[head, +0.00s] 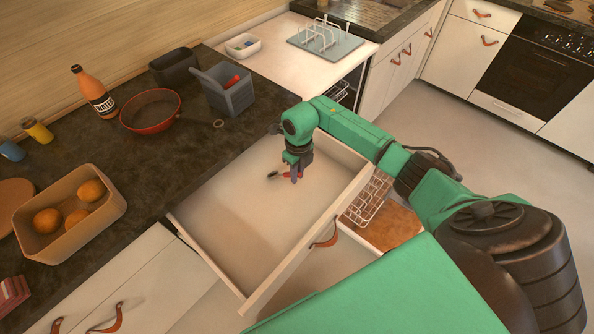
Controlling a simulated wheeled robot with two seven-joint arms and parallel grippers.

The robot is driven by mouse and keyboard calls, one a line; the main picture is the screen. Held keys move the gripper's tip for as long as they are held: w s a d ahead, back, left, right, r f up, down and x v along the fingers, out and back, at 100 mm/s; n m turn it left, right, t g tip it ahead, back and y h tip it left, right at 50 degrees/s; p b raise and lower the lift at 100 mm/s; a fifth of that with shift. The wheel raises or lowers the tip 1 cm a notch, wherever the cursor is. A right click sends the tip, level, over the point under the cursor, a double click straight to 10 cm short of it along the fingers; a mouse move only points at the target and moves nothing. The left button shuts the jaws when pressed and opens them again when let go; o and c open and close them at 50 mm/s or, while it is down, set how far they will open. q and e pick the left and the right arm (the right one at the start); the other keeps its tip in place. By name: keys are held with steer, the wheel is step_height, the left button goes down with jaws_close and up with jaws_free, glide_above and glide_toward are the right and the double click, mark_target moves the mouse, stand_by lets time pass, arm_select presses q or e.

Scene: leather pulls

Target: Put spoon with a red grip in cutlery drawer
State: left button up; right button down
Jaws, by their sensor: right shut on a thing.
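The cutlery drawer (249,234) is pulled open below the dark counter, and its visible floor looks bare. My right gripper (295,178) points down over the far part of the drawer and is shut on the spoon with a red grip (283,174). The dark end of the spoon sticks out to the left of the fingers. I cannot tell whether the spoon touches the drawer floor. My left gripper is not in view.
On the counter are a red pan (151,111), a grey bin (229,93) with a red item, an orange bottle (95,92) and a box of oranges (68,212). A wire rack (370,197) is beyond the drawer's right side.

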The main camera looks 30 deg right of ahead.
steer(key=shift+w+f, duration=0.1)
steer(key=shift+f, duration=0.15)
steer(key=c, duration=0.8)
jaws_free()
steer(key=shift+r, duration=0.1)
